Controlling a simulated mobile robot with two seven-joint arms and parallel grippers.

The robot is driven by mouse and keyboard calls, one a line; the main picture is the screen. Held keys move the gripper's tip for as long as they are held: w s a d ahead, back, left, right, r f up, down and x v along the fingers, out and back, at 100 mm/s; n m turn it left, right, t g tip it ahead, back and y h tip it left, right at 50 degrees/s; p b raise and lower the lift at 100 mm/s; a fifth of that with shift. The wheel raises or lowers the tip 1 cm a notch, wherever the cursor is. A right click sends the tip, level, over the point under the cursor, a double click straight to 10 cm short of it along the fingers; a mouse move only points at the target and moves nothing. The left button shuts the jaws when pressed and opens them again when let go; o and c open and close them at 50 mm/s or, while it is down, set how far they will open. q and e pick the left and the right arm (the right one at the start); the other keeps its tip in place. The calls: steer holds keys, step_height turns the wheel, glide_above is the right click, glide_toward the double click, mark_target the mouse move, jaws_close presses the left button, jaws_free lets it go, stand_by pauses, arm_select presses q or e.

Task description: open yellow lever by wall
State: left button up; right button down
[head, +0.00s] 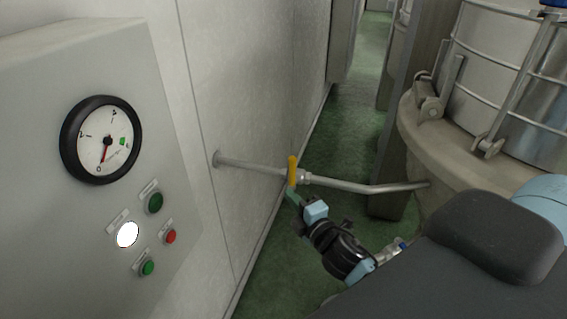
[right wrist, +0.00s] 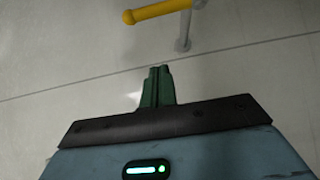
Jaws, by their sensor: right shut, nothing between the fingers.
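The yellow lever (head: 292,171) sits on a valve in a thin metal pipe (head: 250,166) that runs out of the wall. In the head view the lever stands roughly upright, across the pipe. The right wrist view shows part of the yellow lever (right wrist: 160,10) at the top edge, with its other parts cut off. My right gripper (head: 291,194) is just below the lever. Its green fingers (right wrist: 158,72) are closed together and empty, with a gap to the lever in the right wrist view. My left gripper is not in view.
A grey control panel (head: 60,230) with a dial gauge (head: 101,140) and several buttons stands at the left. The pale wall (head: 240,70) runs behind the pipe. A large metal vessel (head: 440,150) stands at the right. Green floor (head: 340,150) shows between.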

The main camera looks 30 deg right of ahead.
mark_target(292, 174)
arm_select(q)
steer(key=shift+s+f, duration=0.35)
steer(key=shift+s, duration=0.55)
arm_select(e)
steer(key=shift+s+r, duration=0.15)
